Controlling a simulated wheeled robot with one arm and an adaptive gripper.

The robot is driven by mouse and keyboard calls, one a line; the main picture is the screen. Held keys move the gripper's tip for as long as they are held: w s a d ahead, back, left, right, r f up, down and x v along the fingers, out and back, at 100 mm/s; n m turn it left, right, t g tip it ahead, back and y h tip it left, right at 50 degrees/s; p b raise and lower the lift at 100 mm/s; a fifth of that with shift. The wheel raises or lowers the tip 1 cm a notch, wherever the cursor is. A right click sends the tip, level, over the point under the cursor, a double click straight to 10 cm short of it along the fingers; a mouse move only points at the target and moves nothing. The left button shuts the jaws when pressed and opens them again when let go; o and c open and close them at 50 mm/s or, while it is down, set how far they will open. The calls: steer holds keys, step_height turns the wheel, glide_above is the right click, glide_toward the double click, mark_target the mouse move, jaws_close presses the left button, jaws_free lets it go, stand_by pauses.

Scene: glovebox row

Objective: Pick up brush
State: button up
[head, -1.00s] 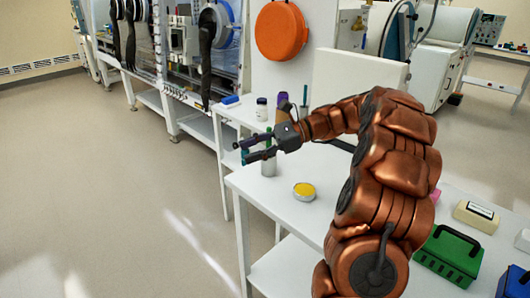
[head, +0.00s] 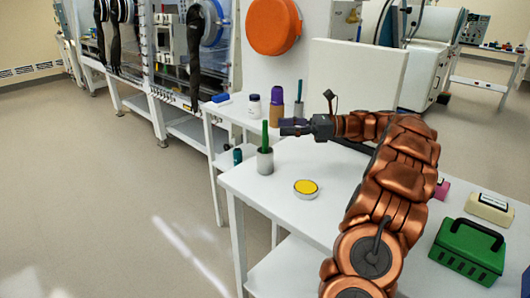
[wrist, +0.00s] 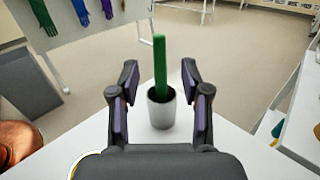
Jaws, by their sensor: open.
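The brush shows as a green handle (head: 265,136) standing upright, leaning slightly, in a grey cup (head: 265,161) at the left edge of the white table. Its lower end is hidden inside the cup. In the wrist view the green handle (wrist: 160,66) rises from the cup (wrist: 161,108), between and beyond my fingers. My gripper (head: 282,127) is open and empty, just right of the handle in the head view, with its fingers pointing at it. In the wrist view my gripper (wrist: 158,88) has one finger on each side of the line to the handle. I see no contact.
A round tin with yellow content (head: 306,188) sits on the white table (head: 290,215) near the cup. A white jar (head: 255,107) and a purple-topped bottle (head: 277,104) stand behind. A green case (head: 467,252) is at right.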

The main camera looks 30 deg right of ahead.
mark_target(265, 127)
steer(key=shift+b+x, duration=1.35)
steer(key=shift+x, duration=1.8)
steer(key=shift+r, duration=0.1)
steer(key=shift+c, duration=0.3)
jaws_close()
